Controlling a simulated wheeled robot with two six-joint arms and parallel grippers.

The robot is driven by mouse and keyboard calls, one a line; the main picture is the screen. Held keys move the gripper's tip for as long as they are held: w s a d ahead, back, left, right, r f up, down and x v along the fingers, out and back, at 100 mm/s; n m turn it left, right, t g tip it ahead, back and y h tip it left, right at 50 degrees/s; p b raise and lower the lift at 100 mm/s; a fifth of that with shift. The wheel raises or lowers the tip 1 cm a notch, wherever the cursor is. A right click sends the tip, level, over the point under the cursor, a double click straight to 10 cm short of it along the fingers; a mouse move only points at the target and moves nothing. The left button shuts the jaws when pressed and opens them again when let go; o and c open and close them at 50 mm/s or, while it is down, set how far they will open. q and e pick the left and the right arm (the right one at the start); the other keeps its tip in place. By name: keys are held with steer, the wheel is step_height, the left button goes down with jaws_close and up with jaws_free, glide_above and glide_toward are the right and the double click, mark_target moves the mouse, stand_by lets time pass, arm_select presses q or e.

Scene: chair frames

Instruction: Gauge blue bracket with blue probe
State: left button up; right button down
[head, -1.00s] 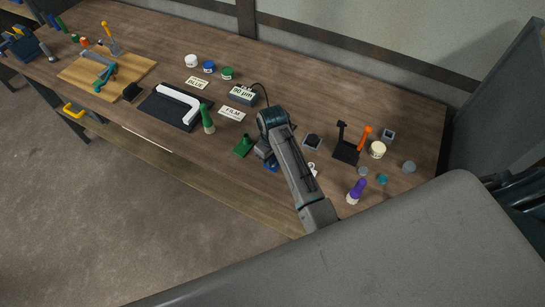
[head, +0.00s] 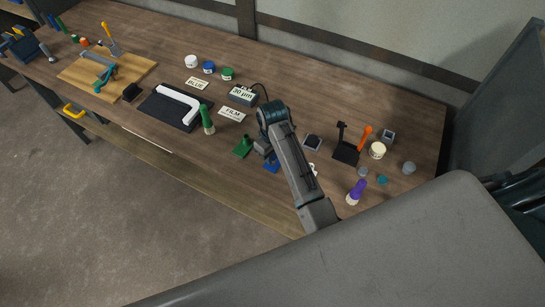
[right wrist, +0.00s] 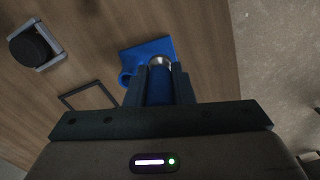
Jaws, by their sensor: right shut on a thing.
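The blue bracket (head: 271,166) lies near the front edge of the bench, partly hidden by my right arm in the head view. In the right wrist view the bracket (right wrist: 150,50) lies flat just beyond the fingertips. My right gripper (right wrist: 160,72) is shut on the blue probe (right wrist: 159,88), whose round metal tip is at the bracket and appears to touch it. In the head view the right gripper (head: 262,150) is over the bracket, and the probe is hidden there. The gauge box (head: 242,95) seems to read 30 µm. My left gripper is not in view.
A green bracket (head: 242,146) stands left of the blue one. A green-handled tool (head: 207,120) stands by a black mat (head: 160,112) with a white part. A FILM card (head: 232,113) and BLUE card (head: 196,83) lie behind. A purple-handled tool (head: 357,192) stands at right.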

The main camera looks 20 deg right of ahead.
steer(key=shift+r, duration=2.3)
